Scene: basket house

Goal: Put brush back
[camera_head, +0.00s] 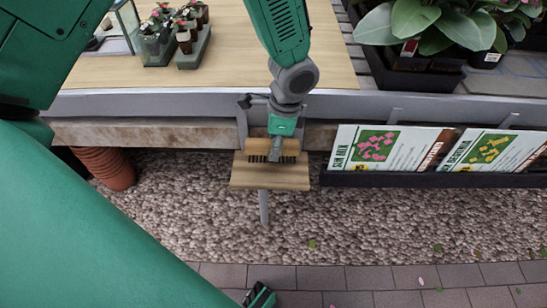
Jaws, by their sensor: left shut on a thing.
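My left gripper (277,150) points down in front of the table's near edge. The gripper hides the brush's middle. Directly below the bristles is a small flat wooden piece (270,178) at the table's front. I cannot tell whether the brush touches it or is joined to it.
The wooden table (220,50) holds potted seedlings (178,30) at the back left. A dark rack with seed-mix signs (375,150) is to the right. Leafy plants (430,25) stand at the back right. Terracotta pots (105,167) lie beneath the table. Gravel (340,220) and paving fill the foreground.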

